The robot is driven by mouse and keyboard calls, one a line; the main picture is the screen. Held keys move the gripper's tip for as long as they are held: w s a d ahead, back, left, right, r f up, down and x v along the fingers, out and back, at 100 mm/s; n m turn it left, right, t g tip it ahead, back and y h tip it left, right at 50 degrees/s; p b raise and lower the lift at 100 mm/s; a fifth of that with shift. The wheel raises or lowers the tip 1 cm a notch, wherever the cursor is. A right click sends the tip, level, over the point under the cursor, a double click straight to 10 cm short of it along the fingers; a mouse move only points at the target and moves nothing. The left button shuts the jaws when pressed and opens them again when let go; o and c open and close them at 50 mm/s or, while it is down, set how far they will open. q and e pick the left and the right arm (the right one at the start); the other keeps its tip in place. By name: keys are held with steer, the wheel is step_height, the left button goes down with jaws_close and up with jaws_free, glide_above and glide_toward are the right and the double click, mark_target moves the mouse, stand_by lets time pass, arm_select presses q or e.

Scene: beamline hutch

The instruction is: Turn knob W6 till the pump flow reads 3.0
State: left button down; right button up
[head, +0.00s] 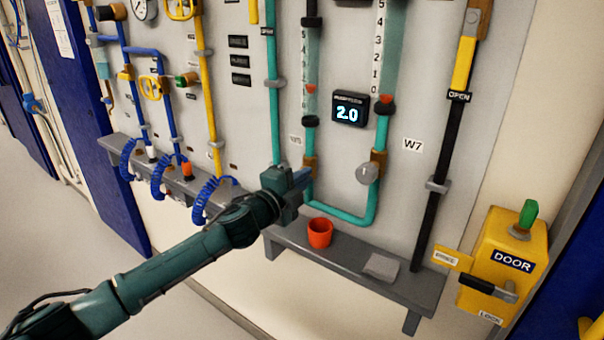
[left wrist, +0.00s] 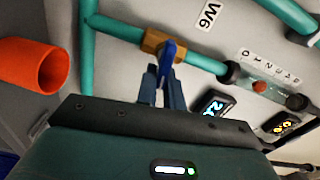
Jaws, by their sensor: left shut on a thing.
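Knob W6 is a blue handle (left wrist: 168,52) on a brass valve body (left wrist: 152,41) in a teal pipe, beside the W6 label (left wrist: 208,15) in the left wrist view. My left gripper (left wrist: 163,82) is shut on this handle, one finger to each side. In the head view my left gripper (head: 300,183) covers most of the knob; a brass part (head: 309,163) shows just above it. The dark display (head: 350,109) reads 2.0 in blue digits; it also shows tilted in the left wrist view (left wrist: 213,103). My right gripper is not in view.
A grey bench (head: 345,258) below the panel bears an orange cup (head: 320,232) and a grey pad (head: 381,267). A grey round knob (head: 367,173) sits right of my gripper, near the W7 label (head: 413,145). A yellow door box (head: 503,262) stands at the right.

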arm_select(q)
steer(key=shift+f+m, duration=0.25)
steer(key=shift+m, duration=0.85)
steer(key=c, duration=1.5)
jaws_free()
steer(key=shift+s, duration=0.1)
steer(key=v, duration=1.3)
steer(key=shift+b, duration=0.3)
